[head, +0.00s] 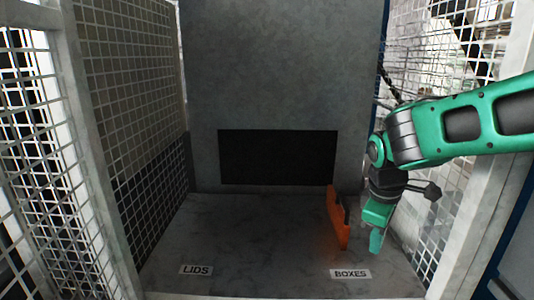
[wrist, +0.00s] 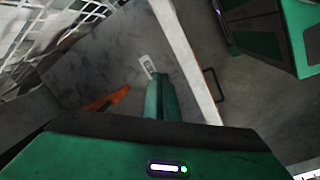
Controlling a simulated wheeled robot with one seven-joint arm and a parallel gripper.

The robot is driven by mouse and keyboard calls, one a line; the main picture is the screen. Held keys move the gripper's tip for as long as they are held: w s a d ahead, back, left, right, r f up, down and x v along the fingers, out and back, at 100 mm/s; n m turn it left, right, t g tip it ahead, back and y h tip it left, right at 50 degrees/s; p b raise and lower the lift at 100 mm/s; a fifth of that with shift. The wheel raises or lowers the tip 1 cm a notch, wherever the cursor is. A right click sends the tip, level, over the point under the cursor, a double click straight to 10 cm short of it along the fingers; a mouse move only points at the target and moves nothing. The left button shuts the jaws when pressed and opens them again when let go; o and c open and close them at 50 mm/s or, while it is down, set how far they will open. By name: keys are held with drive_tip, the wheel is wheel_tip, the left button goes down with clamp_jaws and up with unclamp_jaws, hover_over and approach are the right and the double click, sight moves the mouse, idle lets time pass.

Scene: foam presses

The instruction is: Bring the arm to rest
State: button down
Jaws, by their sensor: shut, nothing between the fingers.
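My green and grey arm reaches in from the right in the head view. My gripper (head: 376,241) hangs down at its end over the right side of the grey floor plate (head: 260,240). Its fingers are together and hold nothing. In the wrist view my gripper (wrist: 160,98) shows as green fingers at the middle, with the BOXES label beyond them. An orange upright plate (head: 338,218) stands just left of my gripper; it also shows in the wrist view (wrist: 108,100), left of the fingers. I cannot tell the gap between it and the fingers.
White mesh fences (head: 130,80) stand at the left and right (head: 455,140). A grey wall with a dark opening (head: 277,157) closes the back. Labels LIDS (head: 195,270) and BOXES (head: 350,274) lie at the front. The plate's left and middle are clear.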

drive_tip(key=s+d+f+m+g, duration=0.1)
drive_tip(key=s+d+m, duration=0.6)
drive_tip(key=s, duration=0.4)
drive_tip(key=s+d+m+y, duration=0.1)
drive_tip(key=s+d+m, duration=0.7)
drive_tip(key=s, duration=0.3)
drive_tip(key=shift+s+f+m+g+y, duration=0.3)
drive_tip(key=shift+s+f+m+g, duration=0.1)
drive_tip(key=shift+m, duration=0.4)
